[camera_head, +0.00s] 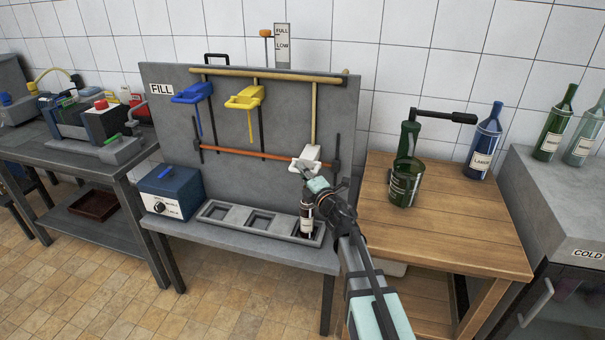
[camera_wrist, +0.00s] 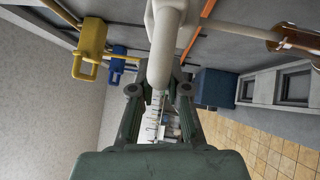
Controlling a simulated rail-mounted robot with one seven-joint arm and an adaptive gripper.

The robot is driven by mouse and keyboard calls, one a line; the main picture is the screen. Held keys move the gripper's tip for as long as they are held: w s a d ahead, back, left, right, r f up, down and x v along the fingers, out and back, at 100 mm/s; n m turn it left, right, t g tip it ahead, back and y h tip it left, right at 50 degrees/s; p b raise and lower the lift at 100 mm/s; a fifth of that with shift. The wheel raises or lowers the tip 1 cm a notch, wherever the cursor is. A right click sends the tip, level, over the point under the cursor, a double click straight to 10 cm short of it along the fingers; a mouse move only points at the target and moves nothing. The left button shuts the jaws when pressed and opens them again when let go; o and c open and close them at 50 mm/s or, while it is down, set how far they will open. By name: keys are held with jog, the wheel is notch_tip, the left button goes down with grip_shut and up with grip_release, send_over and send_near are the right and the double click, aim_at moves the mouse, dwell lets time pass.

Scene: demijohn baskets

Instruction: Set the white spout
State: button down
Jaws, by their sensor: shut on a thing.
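The white spout (camera_head: 307,159) hangs lower than the other two spouts, at the right of the grey filling stand. In the wrist view its pale tube (camera_wrist: 162,45) runs down between my fingers. My gripper (camera_head: 308,173) is shut on the white spout, just below its head; it also shows in the wrist view (camera_wrist: 160,88). A dark labelled bottle (camera_head: 306,224) stands below the spout in the right end of the tray (camera_head: 213,208). My gripper partly covers the bottle's top, so I cannot tell whether the spout touches it.
The blue spout (camera_head: 193,93) and yellow spout (camera_head: 245,97) hang higher to the left. An orange bar (camera_head: 250,153) crosses behind. A blue box (camera_head: 171,193) stands left of the tray. A green bottle (camera_head: 405,180) with a black lever stands on the wooden table (camera_head: 455,228).

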notch_tip(320, 180, up, 20)
jog(key=p, duration=1.5)
jog(key=shift+r+p, duration=0.15)
jog(key=shift+p, duration=0.15)
jog(key=shift+w, duration=0.1)
jog(key=c, duration=1.1)
grip_release()
jog(key=shift+r, duration=0.15)
jog(key=shift+c, duration=0.2)
jog(key=v, duration=1.2)
